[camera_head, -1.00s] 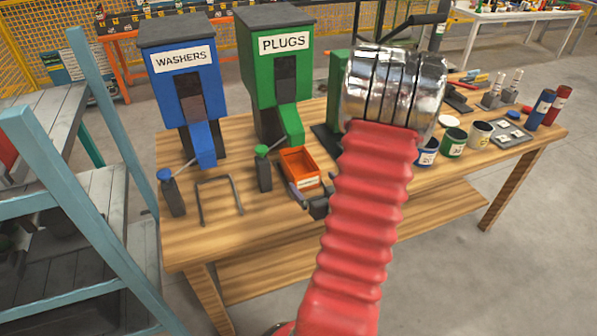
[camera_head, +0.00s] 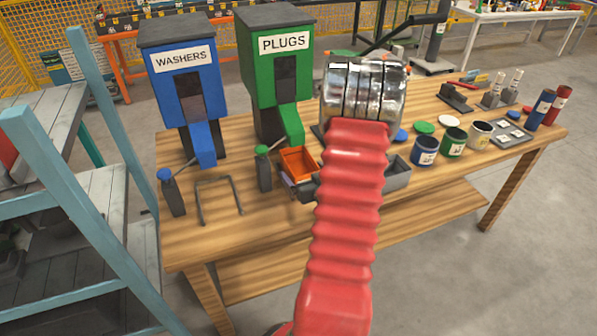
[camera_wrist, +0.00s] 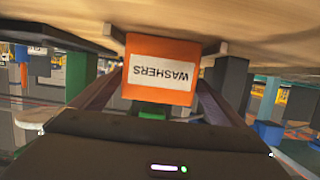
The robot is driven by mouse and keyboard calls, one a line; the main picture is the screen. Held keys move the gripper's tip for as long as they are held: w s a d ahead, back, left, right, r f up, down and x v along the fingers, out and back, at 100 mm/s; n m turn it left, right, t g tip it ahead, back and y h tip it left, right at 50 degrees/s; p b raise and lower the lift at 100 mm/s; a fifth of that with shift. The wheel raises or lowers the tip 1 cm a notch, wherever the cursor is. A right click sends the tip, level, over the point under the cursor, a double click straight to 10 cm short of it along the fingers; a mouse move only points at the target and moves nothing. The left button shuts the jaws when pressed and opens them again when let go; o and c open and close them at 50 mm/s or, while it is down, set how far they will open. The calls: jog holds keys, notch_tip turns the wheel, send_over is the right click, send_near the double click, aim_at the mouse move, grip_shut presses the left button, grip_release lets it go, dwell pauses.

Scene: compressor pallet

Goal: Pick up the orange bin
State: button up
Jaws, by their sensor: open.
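The orange bin (camera_head: 298,161) stands on the wooden table in front of the green PLUGS dispenser's chute. In the wrist view the orange bin (camera_wrist: 161,49) fills the upper middle. Its label reads WASHERS and appears upside down. My gripper (camera_wrist: 160,84) is open, with one dark finger on each side of the bin. I cannot tell whether the fingers touch it. In the head view my gripper (camera_head: 299,189) is at the bin's near side and hides its lower front.
The green PLUGS dispenser (camera_head: 279,52) and blue WASHERS dispenser (camera_head: 183,75) stand behind. A green-topped dark post (camera_head: 264,174) is close left of the bin. A grey bin (camera_head: 398,174) and several cans stand to the right. A dark bent frame (camera_head: 219,190) lies left.

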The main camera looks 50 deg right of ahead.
aim_at(299, 166)
jog(key=shift+x, duration=2.6)
jog(key=shift+s, duration=0.1)
jog(key=c, duration=1.2)
